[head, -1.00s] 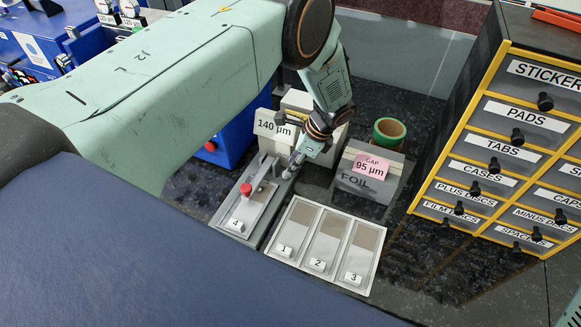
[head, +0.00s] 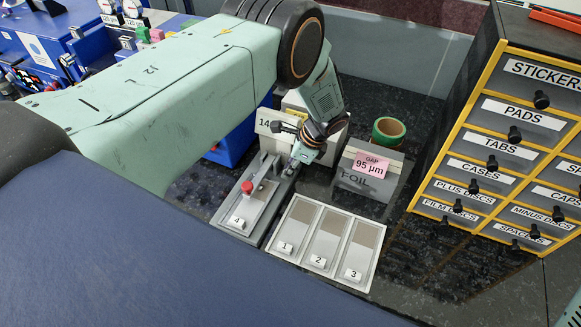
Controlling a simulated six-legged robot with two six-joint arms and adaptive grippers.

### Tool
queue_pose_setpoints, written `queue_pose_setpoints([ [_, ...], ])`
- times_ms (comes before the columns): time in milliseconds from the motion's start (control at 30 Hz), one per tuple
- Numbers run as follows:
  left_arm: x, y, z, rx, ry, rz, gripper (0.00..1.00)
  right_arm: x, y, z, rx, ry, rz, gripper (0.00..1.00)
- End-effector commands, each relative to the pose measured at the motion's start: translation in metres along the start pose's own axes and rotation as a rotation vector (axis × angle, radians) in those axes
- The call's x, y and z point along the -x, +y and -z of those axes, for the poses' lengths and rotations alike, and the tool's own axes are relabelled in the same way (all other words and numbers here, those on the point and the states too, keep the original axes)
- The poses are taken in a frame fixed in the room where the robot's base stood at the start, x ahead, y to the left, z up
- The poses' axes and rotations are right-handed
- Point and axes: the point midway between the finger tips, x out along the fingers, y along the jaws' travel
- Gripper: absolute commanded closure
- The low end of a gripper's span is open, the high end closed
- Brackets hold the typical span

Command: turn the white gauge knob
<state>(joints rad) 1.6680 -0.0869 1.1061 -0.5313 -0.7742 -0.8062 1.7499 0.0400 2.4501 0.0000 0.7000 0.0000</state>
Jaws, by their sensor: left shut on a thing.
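The grey gauge (head: 258,196) stands on the dark bench in the middle of the head view, with a red-topped post (head: 247,187) and a plate marked 4 at its near end. Its white readout card (head: 275,124) is behind, partly covered by my gripper and showing only "14". My left gripper (head: 291,166) points down at the far right side of the gauge and is shut on the white gauge knob, which is mostly hidden by the fingers. My right gripper is not in view.
A tray (head: 284,263) with plates marked 1, 2 and 3 lies close in front. A grey FOIL box (head: 365,185) with a pink "GAP 95 µm" note and a green tape roll (head: 389,130) stand right of the gripper. A labelled drawer cabinet (head: 478,186) fills the right.

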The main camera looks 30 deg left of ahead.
Motion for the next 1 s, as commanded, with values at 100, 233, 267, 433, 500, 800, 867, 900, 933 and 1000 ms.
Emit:
queue_pose_setpoints([
  [100, -0.0004, 0.0008, 0.0018, -0.001, 0.003, 0.001, 1.00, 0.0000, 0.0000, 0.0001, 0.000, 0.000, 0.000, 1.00],
  [233, -0.0006, 0.0010, 0.0022, -0.008, 0.004, 0.004, 1.00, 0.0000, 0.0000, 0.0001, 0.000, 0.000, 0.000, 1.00],
  [267, -0.0006, 0.0011, 0.0022, -0.012, 0.004, 0.005, 1.00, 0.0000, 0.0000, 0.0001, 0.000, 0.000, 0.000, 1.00],
  [433, -0.0007, 0.0023, 0.0022, -0.067, 0.003, 0.027, 1.00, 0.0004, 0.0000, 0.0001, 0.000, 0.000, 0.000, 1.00],
  [500, -0.0010, 0.0034, 0.0022, -0.104, 0.003, 0.041, 1.00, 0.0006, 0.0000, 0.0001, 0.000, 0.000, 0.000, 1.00],
  [800, -0.0016, 0.0065, 0.0021, -0.330, 0.004, 0.134, 1.00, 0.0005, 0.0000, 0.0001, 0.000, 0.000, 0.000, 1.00],
  [867, -0.0018, 0.0069, 0.0019, -0.378, 0.004, 0.154, 1.00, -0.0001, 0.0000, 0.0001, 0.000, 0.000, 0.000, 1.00],
  [900, -0.0021, 0.0073, 0.0018, -0.409, 0.004, 0.166, 1.00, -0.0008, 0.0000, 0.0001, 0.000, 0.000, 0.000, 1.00],
  [933, -0.0024, 0.0077, 0.0019, -0.432, 0.005, 0.175, 1.00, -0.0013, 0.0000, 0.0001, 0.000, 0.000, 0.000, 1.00],
  [1000, -0.0027, 0.0081, 0.0016, -0.482, 0.005, 0.197, 1.00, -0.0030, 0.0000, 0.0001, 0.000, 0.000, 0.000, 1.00],
])
